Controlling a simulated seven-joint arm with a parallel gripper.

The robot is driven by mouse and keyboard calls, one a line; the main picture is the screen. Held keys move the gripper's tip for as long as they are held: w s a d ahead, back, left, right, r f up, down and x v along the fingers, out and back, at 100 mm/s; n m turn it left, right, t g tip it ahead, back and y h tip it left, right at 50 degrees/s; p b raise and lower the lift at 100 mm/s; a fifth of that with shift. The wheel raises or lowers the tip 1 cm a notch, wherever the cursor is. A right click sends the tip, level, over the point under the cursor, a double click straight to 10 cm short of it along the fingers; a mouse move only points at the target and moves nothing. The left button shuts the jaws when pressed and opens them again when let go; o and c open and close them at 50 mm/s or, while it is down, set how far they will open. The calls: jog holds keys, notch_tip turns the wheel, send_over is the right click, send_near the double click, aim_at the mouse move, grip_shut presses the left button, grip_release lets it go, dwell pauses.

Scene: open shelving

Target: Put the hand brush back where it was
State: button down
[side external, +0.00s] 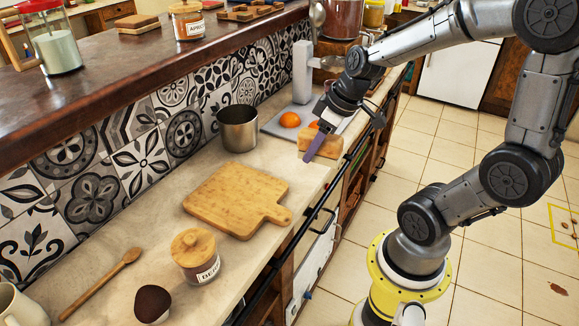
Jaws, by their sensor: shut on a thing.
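My gripper (329,120) is over the right part of the counter, pointing down, and is shut on a narrow purple thing (320,144). This looks like the hand brush, though it is small and its bristles cannot be made out. It hangs tilted, its lower end toward the front edge of the counter. It overlaps a light wooden block (333,148) in the picture; I cannot tell whether they touch. My fingers hide its upper end.
A steel pot (238,129), a cutting board (236,200), a lidded jar (197,258) and a wooden spoon (101,283) stand or lie on the counter (150,240). An orange fruit (290,119) is on a pale board behind the block. A raised dark ledge (130,75) runs behind.

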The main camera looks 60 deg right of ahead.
jog(key=d, duration=0.2)
jog(key=m, duration=0.1)
send_near(282, 163)
jog(key=shift+w+a+f, duration=0.35)
jog(key=shift+w+f, duration=0.5)
jog(key=shift+f, duration=0.1)
jog(key=shift+w+d+f, duration=0.1)
jog(key=shift+w+f, duration=0.05)
jog(key=shift+f, duration=0.75)
jog(key=shift+w+d+f, duration=0.1)
jog(key=shift+f, duration=0.85)
jog(key=shift+f, duration=0.1)
jog(key=shift+c, duration=1.6)
grip_release()
